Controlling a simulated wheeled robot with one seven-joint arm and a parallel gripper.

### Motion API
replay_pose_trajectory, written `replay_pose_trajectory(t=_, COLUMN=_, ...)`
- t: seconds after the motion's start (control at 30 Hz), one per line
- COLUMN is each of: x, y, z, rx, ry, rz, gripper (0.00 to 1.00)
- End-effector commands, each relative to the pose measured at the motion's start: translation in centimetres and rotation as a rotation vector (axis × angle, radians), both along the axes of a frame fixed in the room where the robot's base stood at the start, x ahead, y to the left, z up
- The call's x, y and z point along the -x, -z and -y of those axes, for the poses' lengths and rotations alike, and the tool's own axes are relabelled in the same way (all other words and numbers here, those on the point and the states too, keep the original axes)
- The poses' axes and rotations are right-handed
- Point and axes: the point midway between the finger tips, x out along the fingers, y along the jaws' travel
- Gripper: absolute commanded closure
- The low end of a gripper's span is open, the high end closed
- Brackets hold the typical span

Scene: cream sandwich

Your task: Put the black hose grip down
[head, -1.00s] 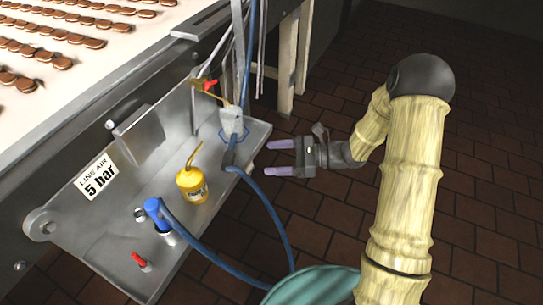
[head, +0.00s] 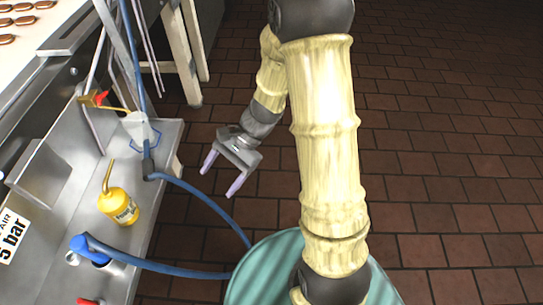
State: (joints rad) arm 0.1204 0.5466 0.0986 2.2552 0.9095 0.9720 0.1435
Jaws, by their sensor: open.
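The black hose grip (head: 147,164) is on the end of the blue hose (head: 198,194). It rests on the metal shelf (head: 150,206) in front of a whitish cup (head: 136,128), near the shelf's right edge. I cannot tell whether it touches the cup. My gripper (head: 218,183) is open and empty, to the right of the grip and apart from it. Its two pale purple fingers point down and left, over the floor beside the shelf.
A yellow oil can (head: 120,207) and a blue hose fitting (head: 80,245) stand on the shelf. A red-handled valve (head: 97,98) is behind. The blue hose loops off the shelf towards a teal round shape (head: 262,262). The tiled floor (head: 440,150) at right is clear.

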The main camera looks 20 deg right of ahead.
Motion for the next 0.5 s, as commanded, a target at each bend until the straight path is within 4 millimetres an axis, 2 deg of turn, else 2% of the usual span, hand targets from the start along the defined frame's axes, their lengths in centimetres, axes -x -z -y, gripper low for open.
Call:
replay_pose_trajectory(t=0.1, x=2.3, y=-0.5, z=3.3, rx=0.189, ry=-0.188, rz=0.18, gripper=0.28)
replay_pose_trajectory(t=0.2, x=3.4, y=-1.1, z=6.2, rx=0.336, ry=-0.349, rz=0.341, gripper=0.28)
replay_pose_trajectory(t=0.4, x=3.6, y=-3.6, z=11.0, rx=0.585, ry=-0.659, rz=0.673, gripper=0.28)
replay_pose_trajectory(t=0.5, x=3.4, y=-4.8, z=12.1, rx=0.659, ry=-0.765, rz=0.793, gripper=0.28)
